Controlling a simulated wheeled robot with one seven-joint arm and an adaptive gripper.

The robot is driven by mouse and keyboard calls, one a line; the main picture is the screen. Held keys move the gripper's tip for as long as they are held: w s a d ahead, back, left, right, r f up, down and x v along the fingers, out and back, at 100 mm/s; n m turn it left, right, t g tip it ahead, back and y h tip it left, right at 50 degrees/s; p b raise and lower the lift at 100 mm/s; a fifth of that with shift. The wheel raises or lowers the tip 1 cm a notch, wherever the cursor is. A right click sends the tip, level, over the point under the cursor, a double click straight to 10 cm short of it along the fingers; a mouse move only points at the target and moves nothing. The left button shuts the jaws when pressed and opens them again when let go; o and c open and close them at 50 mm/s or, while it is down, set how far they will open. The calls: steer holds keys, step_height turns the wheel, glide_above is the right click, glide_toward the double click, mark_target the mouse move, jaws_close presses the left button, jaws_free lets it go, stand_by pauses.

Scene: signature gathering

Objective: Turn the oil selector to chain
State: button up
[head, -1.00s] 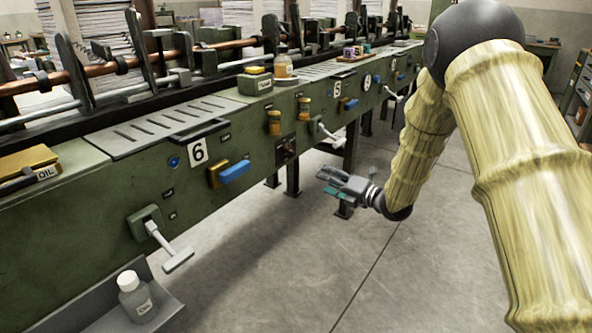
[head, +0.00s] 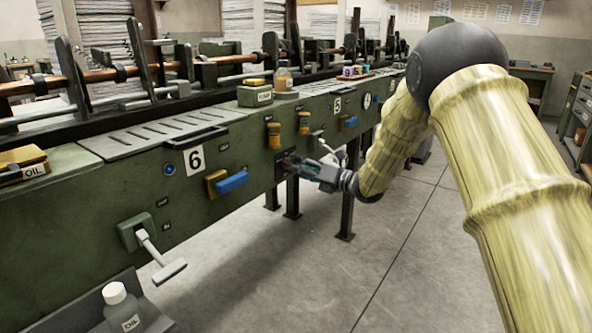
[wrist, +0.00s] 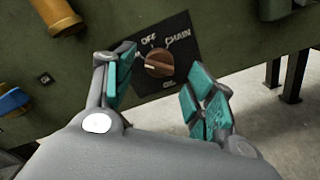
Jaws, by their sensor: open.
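The oil selector (wrist: 159,63) is a brown-orange round knob on a black plate (wrist: 183,50) on the green machine front. The plate reads OFF above the knob and CHAIN at upper right; a label at its left is partly hidden by a finger. A pale mark shows on the knob's upper left side; its exact setting is hard to tell. My gripper (wrist: 158,78) is open and empty, its teal-padded fingers on either side of the knob in the wrist view, seemingly short of touching it.
Yellow-orange fittings (head: 274,136) sit above the selector. A blue handle (head: 232,182) and a white-ended lever (head: 168,268) stick out to the left, and another lever (head: 328,148) sits to the right. Dark machine legs (head: 292,197) stand below. The floor (head: 410,260) is clear.

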steer(key=shift+x, duration=1.25)
steer(key=c, duration=1)
